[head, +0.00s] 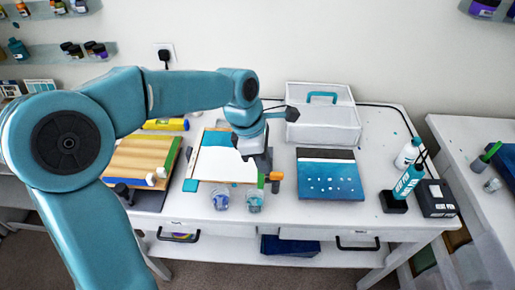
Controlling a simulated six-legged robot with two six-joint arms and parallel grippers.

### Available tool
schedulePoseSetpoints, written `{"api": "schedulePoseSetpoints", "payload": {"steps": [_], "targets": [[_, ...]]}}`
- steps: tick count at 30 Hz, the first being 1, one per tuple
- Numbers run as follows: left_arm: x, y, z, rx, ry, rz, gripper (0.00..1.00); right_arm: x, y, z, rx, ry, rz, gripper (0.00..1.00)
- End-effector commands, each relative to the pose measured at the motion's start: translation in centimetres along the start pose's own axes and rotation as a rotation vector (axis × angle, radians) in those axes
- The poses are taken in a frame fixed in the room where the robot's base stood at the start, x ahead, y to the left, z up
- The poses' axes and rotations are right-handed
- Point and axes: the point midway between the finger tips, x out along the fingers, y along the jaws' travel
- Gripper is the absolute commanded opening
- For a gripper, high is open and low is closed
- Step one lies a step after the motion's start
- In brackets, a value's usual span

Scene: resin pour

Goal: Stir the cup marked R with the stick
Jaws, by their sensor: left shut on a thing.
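Two small clear cups stand side by side near the table's front edge, a left cup (222,200) and a right cup (255,203). I cannot read a mark R on either. My left gripper (262,172) points down just above and behind the right cup, and it is shut on a thin upright piece. A narrow green piece (261,181), which seems to be the stick, shows below the fingers and over the right cup. I cannot tell whether its tip is inside. My right gripper is not in view.
A white lidded bin (322,125) stands behind. A wooden board (143,160) lies left.

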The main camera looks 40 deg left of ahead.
Motion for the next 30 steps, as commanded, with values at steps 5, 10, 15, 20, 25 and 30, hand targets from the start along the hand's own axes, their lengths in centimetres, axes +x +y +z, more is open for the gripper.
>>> {"api": "schedulePoseSetpoints", "payload": {"steps": [5,10,15,20,25,30], "targets": [[-1.3,0.7,-1.5,-0.050,0.000,0.012,0.00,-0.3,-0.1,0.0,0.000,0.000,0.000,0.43],[-0.5,0.8,-1.6,-0.050,0.000,0.013,0.00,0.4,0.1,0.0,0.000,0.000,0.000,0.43],[0.9,0.8,-1.8,-0.049,0.000,0.013,0.00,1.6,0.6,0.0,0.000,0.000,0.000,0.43],[2.5,0.8,-2.3,-0.048,0.001,0.012,0.00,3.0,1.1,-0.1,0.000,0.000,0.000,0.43],[4.1,0.8,-2.7,-0.047,0.001,0.011,0.00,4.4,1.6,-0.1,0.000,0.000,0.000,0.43],[5.7,0.8,-3.1,-0.047,0.001,0.011,0.00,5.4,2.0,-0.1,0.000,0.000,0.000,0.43]]}}
